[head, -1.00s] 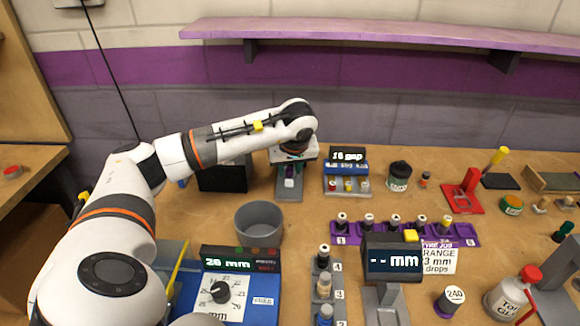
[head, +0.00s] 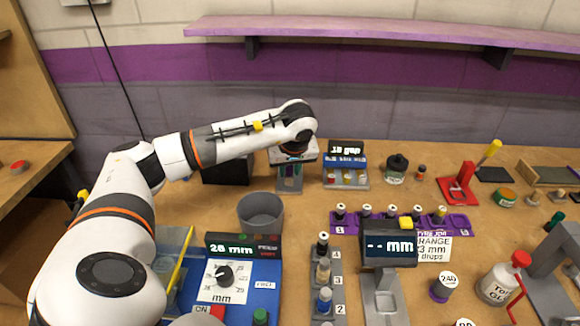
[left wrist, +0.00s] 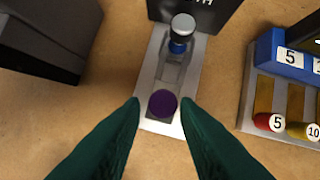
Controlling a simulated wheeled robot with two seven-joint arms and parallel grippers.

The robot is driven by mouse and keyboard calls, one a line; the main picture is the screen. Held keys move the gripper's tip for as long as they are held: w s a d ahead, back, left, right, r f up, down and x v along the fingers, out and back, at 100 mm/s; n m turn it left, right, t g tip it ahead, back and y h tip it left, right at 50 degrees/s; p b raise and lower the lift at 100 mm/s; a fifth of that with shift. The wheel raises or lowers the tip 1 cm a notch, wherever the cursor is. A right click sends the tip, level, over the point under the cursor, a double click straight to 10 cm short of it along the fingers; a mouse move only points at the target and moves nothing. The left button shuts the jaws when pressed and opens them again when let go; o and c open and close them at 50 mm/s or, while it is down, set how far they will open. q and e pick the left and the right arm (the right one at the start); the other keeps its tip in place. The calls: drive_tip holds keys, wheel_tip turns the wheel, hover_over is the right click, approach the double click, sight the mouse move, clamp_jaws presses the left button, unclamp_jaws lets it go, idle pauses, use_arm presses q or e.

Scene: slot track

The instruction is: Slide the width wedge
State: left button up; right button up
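The width wedge's grey track plate (left wrist: 184,78) lies flat on the bench under a dark sign whose visible letters end in "TH". A round purple knob (left wrist: 162,103), seemingly the wedge's handle, sits at the near end of its slot. A silver-topped blue part (left wrist: 182,30) stands at the far end. My left gripper (left wrist: 160,112) is open, its dark green fingers on either side just short of the purple knob in the wrist view; I cannot tell whether they touch it. In the head view my left gripper (head: 290,180) hangs over the plate (head: 288,192). My right gripper is not in view.
A dark box (left wrist: 45,35) stands left of the plate, and a blue-topped gap rack (head: 346,172) stands right. A grey cup (head: 261,212) and a blue dial box (head: 222,282) are nearer. A purple rack (head: 400,222) holds several small plugs. Bare bench lies around the plate.

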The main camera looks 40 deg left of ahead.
use_arm(q)
drive_tip(key=shift+o, duration=0.8)
drive_tip(key=shift+r, duration=0.35)
drive_tip(key=v, duration=1.1)
drive_tip(key=shift+d+r, duration=0.15)
drive_tip(key=shift+r, duration=0.05)
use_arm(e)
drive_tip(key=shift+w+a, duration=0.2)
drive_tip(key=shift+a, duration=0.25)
use_arm(q)
drive_tip(key=shift+s+f, duration=0.1)
